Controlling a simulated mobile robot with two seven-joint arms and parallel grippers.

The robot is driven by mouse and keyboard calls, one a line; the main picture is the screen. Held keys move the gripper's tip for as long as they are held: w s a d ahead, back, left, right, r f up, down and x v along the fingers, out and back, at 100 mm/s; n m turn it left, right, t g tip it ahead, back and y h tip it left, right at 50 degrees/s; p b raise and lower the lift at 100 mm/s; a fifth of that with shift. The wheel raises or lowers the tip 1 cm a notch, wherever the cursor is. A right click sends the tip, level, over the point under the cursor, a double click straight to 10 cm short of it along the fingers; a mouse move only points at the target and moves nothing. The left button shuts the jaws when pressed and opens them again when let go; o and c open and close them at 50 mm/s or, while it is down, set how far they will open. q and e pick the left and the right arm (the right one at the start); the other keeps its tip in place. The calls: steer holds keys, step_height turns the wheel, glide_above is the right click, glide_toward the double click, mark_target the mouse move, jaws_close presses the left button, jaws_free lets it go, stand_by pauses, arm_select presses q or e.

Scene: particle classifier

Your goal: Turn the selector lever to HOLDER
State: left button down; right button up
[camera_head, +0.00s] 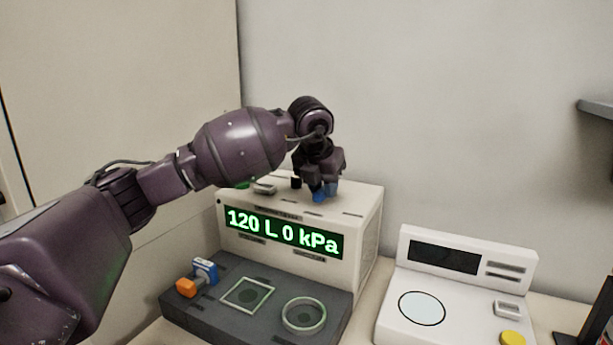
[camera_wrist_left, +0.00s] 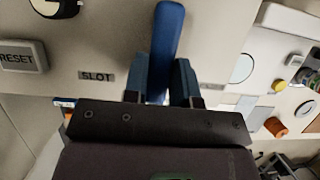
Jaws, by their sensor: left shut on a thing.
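The selector lever is a blue bar (camera_wrist_left: 168,28) on top of the white classifier box (camera_head: 372,222). My left gripper (camera_head: 325,188) reaches down onto the box top from above. In the left wrist view the fingers of my left gripper (camera_wrist_left: 163,85) are shut on the lever, one on each side. A SLOT label (camera_wrist_left: 97,76) is on the panel to the left of the lever. No HOLDER label can be read in either view. In the head view my gripper mostly hides the lever. My right gripper is not in view.
The box display (camera_head: 283,233) reads 120 L 0 kPa. A RESET button (camera_wrist_left: 22,57) is on the panel. A dark tray (camera_head: 200,318) in front carries a blue and orange part (camera_head: 198,278), a square frame and a ring. A white device (camera_head: 460,290) stands at the right.

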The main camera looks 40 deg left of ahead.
arm_select(q)
steer(key=shift+d+r+n+y+p, duration=0.3)
steer(key=shift+d+r+n+p, duration=0.35)
steer(key=shift+n, duration=0.25)
steer(key=n+p, duration=0.1)
steer(key=n+y, duration=0.1)
steer(key=d+n+p, duration=0.1)
steer(key=shift+w+d+f+n+g+p, duration=0.1)
steer(key=shift+w+f+n+g+p, duration=0.2)
steer(key=shift+w+g+p, duration=0.1)
steer(key=shift+w+d+n+y, duration=0.1)
steer(key=shift+n+y, duration=0.2)
steer(key=shift+n, duration=0.1)
steer(key=shift+w+d+f+n+g+y+p, duration=0.1)
steer(key=shift+w+d+n+g+y+p, duration=0.15)
steer(key=shift+n+p, duration=0.4)
steer(key=shift+w+d+f+n+g, duration=0.15)
steer(key=shift+w+n+g, duration=0.1)
steer(key=shift+n, duration=0.5)
steer(key=shift+p, duration=0.35)
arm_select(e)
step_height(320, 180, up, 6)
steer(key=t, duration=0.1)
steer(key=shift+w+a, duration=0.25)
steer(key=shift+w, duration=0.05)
arm_select(q)
steer(key=shift+f, duration=0.1)
steer(key=shift+n, duration=0.3)
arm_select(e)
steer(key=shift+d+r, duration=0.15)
